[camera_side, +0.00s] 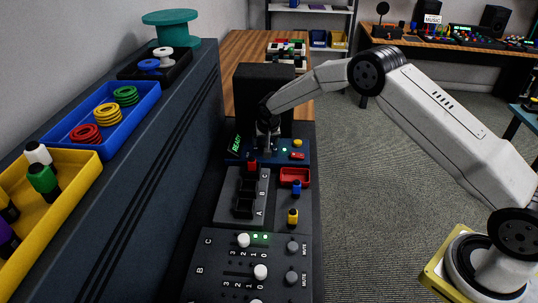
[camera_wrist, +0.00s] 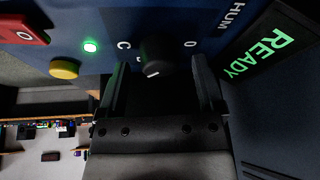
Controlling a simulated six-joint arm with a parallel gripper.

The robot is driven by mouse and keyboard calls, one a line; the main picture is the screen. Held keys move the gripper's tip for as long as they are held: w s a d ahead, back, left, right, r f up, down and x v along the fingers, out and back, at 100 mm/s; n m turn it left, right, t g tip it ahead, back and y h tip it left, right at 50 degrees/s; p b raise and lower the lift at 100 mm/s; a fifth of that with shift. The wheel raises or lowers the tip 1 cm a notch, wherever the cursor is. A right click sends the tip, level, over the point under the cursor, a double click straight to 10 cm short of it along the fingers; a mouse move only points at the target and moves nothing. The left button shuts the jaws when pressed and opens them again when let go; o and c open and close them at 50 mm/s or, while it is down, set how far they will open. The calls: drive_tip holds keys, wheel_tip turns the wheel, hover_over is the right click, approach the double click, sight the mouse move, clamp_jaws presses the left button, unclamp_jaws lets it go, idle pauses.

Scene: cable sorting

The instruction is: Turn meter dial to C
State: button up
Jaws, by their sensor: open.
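The meter is a blue panel (camera_side: 236,153) at the far end of the console, with a lit green READY display (camera_wrist: 257,52). Its black dial (camera_wrist: 157,52) shows in the wrist view, with a short white mark on its lower edge. The letter C is printed left of the dial and a 0 right of it. My gripper (camera_wrist: 160,68) is open, with one finger on each side of the dial. Whether the fingers touch it I cannot tell. In the side view my gripper (camera_side: 267,145) hides most of the dial.
The meter also carries a yellow button (camera_wrist: 65,68), a green light (camera_wrist: 90,46) and a red switch (camera_wrist: 22,30). Nearer are a grey A-B-C block (camera_side: 229,207), a red tray (camera_side: 295,175) and a slider panel (camera_side: 215,270). A dark ledge with bins (camera_side: 130,140) rises at the left.

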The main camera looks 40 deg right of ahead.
drive_tip(key=v, duration=0.7)
drive_tip(key=shift+r, duration=0.25)
drive_tip(key=shift+s, duration=0.15)
idle(0.3)
drive_tip(key=shift+s+d+n+t+y, duration=0.1)
drive_tip(key=shift+d+n+y, duration=0.15)
drive_tip(key=shift+n, duration=0.5)
drive_tip(key=shift+s+d+n+t+y, duration=0.1)
drive_tip(key=shift+n+y, duration=0.2)
drive_tip(key=shift+n, duration=0.4)
drive_tip(key=shift+s+d+n+t+y, duration=0.1)
drive_tip(key=shift+d+n+y, duration=0.15)
drive_tip(key=shift+n, duration=0.5)
drive_tip(key=shift+w+f, duration=0.1)
drive_tip(key=shift+f, duration=0.1)
drive_tip(key=shift+x, duration=3.75)
drive_tip(key=shift+a, duration=0.1)
clamp_jaws()
